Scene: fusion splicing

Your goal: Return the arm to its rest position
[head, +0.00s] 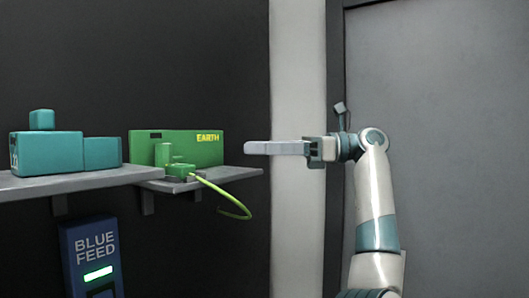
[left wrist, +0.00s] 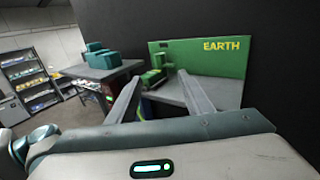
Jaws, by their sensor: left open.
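My left gripper (head: 248,147) is in the middle of the head view, with its fingers level and pointing left. It is empty, a short way right of and a little above the shelf edge. The left wrist view shows the same gripper (left wrist: 161,73) with its two fingers apart and nothing between them. My left arm (head: 375,190) rises from the lower right, with its elbow bent. My right gripper is in neither view.
A green panel marked EARTH (head: 208,137) stands on a grey shelf (head: 232,173). A green block (head: 178,169) and a hanging green cable (head: 236,212) are in front. Teal boxes (head: 50,152) stand left, above a BLUE FEED unit (head: 93,262). Shelving (left wrist: 28,85) stands far left.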

